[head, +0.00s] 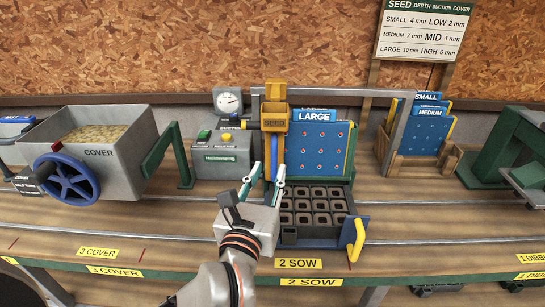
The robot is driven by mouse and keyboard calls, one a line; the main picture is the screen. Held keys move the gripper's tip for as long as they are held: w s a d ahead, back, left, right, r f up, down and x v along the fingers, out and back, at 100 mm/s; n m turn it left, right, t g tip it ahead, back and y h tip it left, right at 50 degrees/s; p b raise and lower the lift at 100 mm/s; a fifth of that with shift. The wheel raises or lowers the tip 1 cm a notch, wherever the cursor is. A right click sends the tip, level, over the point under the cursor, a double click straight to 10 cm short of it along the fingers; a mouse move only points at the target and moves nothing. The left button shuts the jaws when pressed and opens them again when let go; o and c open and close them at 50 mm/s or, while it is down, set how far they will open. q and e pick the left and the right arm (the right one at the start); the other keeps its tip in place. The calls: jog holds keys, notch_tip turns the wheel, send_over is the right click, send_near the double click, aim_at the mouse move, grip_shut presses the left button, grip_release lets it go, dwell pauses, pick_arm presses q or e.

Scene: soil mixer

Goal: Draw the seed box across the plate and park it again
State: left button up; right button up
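The yellow seed box (275,124), marked SEED, stands upright at the left edge of the blue plate (322,150). The plate has rows of reddish dots and a LARGE label on top. My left gripper (268,174) is below and in front of the seed box, fingers pointing up and away. Its fingers are spread, with a gap between them. A narrow blue and orange strip shows behind the gap; I cannot tell whether the fingers touch it. The seed box is not between the fingertips. My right gripper is not in view.
A dark cell tray (315,212) with a yellow handle (355,244) sits just right of my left gripper. A grey suction unit (222,150) with a gauge stands left. Spare plates (430,130) stand in a wooden rack at right. A cover hopper (98,150) is far left.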

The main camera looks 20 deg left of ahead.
aim_at(274, 159)
pick_arm(q)
jog(key=w, duration=0.6)
jog(key=shift+w+a, duration=0.25)
jog(key=shift+a, duration=0.05)
grip_shut()
